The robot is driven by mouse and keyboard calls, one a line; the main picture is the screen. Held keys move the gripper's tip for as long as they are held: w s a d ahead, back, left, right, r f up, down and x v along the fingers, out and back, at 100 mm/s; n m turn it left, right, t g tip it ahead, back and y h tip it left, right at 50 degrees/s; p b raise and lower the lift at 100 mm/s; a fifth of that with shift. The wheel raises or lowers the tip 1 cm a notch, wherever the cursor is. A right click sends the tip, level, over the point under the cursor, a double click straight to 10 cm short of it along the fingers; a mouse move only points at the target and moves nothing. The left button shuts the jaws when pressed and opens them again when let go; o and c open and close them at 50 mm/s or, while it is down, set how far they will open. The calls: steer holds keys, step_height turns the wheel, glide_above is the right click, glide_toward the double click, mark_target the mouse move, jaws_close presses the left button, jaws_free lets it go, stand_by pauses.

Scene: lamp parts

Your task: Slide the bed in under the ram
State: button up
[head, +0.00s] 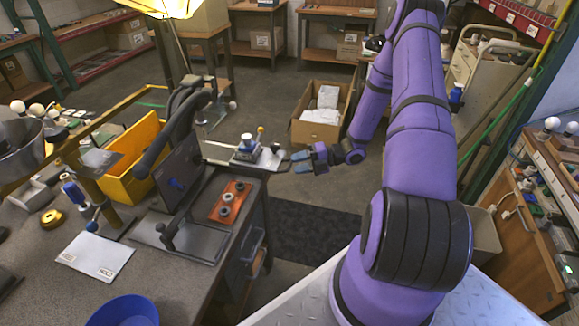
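The bed looks to be the light grey flat plate (225,153) that sticks out at the bench's far right corner. A small grey and blue block (247,147) and a yellow-knobbed pin (260,132) stand on it. The press (180,172) is a dark upright panel with black curved bars, left of the plate. I cannot clearly make out the ram, which seems hidden behind the panel and bars. My gripper (300,161) is just right of the plate's outer end, beyond the bench edge. Its two grey-blue finger pads look apart, with nothing between them.
An orange tray (231,203) with dark rings lies on the bench in front of the plate. A yellow bin (138,158) stands left of the press. A blue bowl (125,311) is at the near edge. A cardboard box (322,112) stands on the floor behind my gripper.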

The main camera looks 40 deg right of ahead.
mark_target(289, 165)
steer(key=shift+x, duration=1.7)
steer(key=shift+w, duration=0.1)
jaws_close()
